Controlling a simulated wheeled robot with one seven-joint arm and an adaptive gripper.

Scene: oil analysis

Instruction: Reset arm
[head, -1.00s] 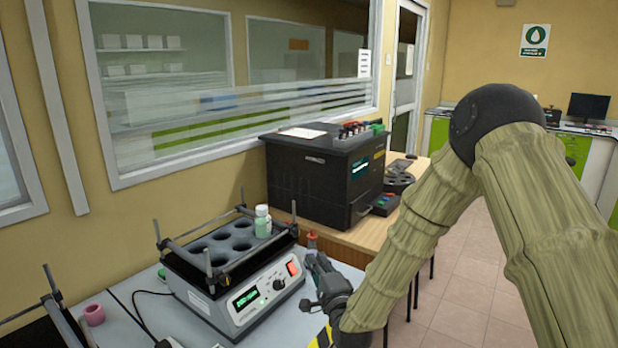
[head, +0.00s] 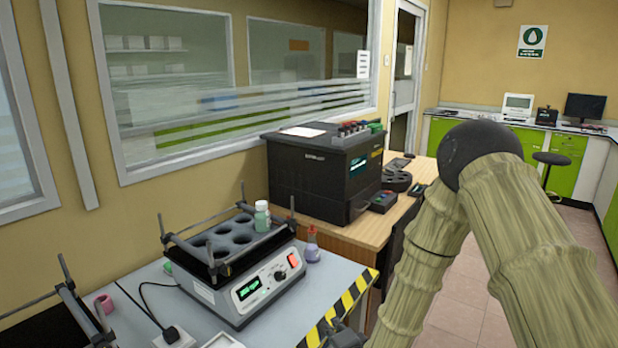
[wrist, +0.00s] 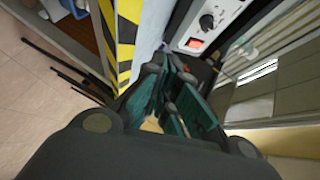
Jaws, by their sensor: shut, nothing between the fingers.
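My gripper (wrist: 172,92) is shut and empty in the wrist view, its dark fingers with teal pads drawn together. In the head view only a dark bit of it shows at the bottom edge, beside the yellow-and-black striped table edge. My arm, in a tan sleeve, bends down on the right side of the head view. The fingertips are apart from the shaker (head: 245,300) on the grey table, whose panel also shows in the wrist view (wrist: 205,25).
A capped green bottle (head: 262,218) stands in the shaker's rack. A small flask (head: 311,250) stands right of the shaker. A black analyser (head: 310,180) sits on a wooden table (head: 350,240) behind. A pink ring (head: 104,303) lies at left. Tiled floor is open at right.

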